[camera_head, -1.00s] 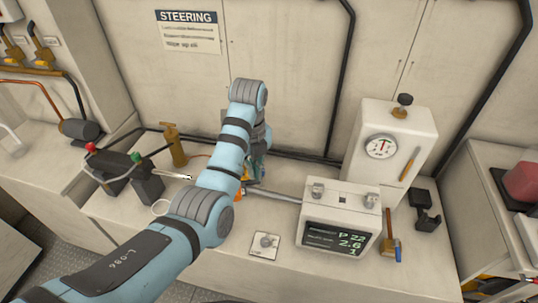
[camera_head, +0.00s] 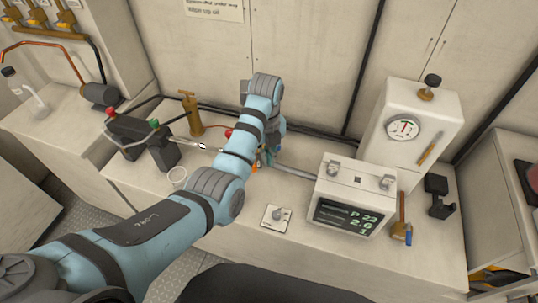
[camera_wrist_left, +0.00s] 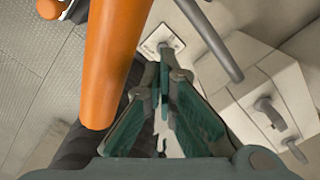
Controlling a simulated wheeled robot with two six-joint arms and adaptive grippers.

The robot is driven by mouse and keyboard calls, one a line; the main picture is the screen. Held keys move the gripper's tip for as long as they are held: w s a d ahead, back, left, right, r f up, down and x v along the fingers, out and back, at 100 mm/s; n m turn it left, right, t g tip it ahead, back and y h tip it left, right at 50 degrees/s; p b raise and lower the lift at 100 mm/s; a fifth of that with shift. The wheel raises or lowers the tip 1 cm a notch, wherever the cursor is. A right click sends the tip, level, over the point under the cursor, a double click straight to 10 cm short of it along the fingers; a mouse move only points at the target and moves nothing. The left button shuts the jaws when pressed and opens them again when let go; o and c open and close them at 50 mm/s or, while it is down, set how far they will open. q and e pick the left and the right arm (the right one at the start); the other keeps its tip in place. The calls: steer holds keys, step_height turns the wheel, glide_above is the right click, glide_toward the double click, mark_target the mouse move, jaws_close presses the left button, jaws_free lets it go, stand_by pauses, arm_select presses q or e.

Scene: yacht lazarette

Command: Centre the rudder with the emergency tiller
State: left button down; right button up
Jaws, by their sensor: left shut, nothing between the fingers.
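The thick orange bar (camera_wrist_left: 112,65), likely the tiller, runs down the left of the left wrist view, beside my left gripper (camera_wrist_left: 164,75). The fingers are shut with nothing between them, apart from the bar. In the head view my left arm hides most of the gripper (camera_head: 262,160), and only a small orange bit (camera_head: 255,167) shows near it. A grey rod (camera_head: 292,172) runs from there to the white display box (camera_head: 362,178). Its screen (camera_head: 345,215) reads P 22, 2.6 and 1. My right gripper is out of view.
A white box with a round gauge (camera_head: 403,128) stands behind the display box. A small plate with a knob (camera_head: 277,215) lies in front on the bench. On the left are a dark block with red and green caps (camera_head: 125,130), a brass cylinder (camera_head: 192,115) and a white cup (camera_head: 178,176).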

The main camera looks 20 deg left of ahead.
arm_select(q)
steer(key=shift+s+a, duration=0.3)
steer(key=shift+a, duration=0.45)
steer(key=shift+s+a, duration=0.25)
steer(key=shift+a, duration=0.5)
steer(key=shift+s+a, duration=0.3)
steer(key=shift+a, duration=0.45)
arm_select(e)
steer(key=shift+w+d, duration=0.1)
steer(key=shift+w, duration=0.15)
arm_select(q)
steer(key=shift+a, duration=0.15)
steer(key=shift+s+a, duration=0.2)
steer(key=shift+a, duration=0.5)
steer(key=shift+s+a, duration=0.2)
steer(key=shift+a, duration=0.45)
steer(key=shift+a, duration=0.15)
